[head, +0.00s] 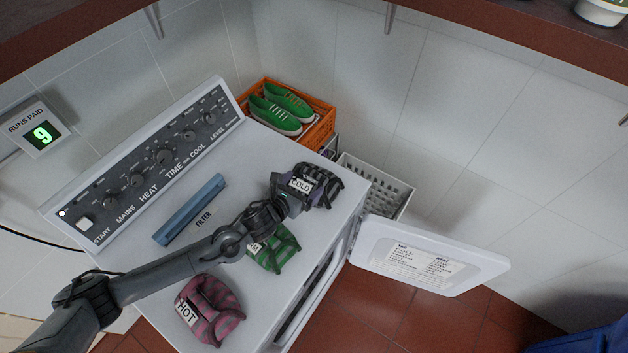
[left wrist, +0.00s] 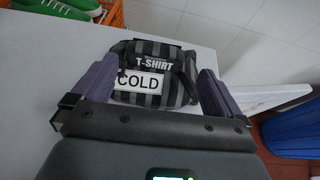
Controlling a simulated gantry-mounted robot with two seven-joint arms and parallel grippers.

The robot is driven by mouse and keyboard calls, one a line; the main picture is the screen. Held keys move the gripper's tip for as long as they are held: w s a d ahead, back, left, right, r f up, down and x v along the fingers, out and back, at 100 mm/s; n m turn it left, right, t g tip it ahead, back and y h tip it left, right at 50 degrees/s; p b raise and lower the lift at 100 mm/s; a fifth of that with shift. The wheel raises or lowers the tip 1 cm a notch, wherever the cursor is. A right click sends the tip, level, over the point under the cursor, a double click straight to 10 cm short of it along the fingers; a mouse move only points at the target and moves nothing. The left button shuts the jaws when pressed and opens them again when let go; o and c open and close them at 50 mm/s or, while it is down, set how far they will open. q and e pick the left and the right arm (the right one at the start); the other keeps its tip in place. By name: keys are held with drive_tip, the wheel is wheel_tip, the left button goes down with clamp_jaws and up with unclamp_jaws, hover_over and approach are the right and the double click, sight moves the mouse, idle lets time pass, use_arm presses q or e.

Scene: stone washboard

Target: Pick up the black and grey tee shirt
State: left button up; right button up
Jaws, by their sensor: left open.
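The black and grey striped tee shirt (head: 325,180) lies folded on the white machine top near its far right corner. It carries a white COLD label. In the left wrist view the shirt (left wrist: 180,85) reads T-SHIRT and sits between the two purple fingers of my left gripper (left wrist: 157,88). The left gripper (head: 310,188) is open, with a finger on either side of the shirt. Some gap shows at the left finger; I cannot tell whether the right finger touches the shirt. The gripper hides part of the shirt in the head view. My right gripper is not in view.
A green bundle (head: 285,252) and a pink striped bundle labelled HOT (head: 225,312) lie on the machine top (head: 260,165). A blue filter bar (head: 190,209) lies behind. Green shoes (head: 287,98) sit in an orange crate (head: 322,125). The machine door (head: 430,256) stands open at right.

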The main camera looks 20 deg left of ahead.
sight(312, 174)
use_arm(q)
drive_tip(key=shift+p+x, duration=0.3)
drive_tip(key=shift+x, duration=2.8)
drive_tip(key=shift+a+r, duration=0.1)
drive_tip(key=shift+a, duration=0.1)
drive_tip(key=shift+c, duration=0.2)
drive_tip(key=c, duration=1.2)
drive_tip(key=shift+c, duration=0.7)
drive_tip(key=shift+r, duration=0.2)
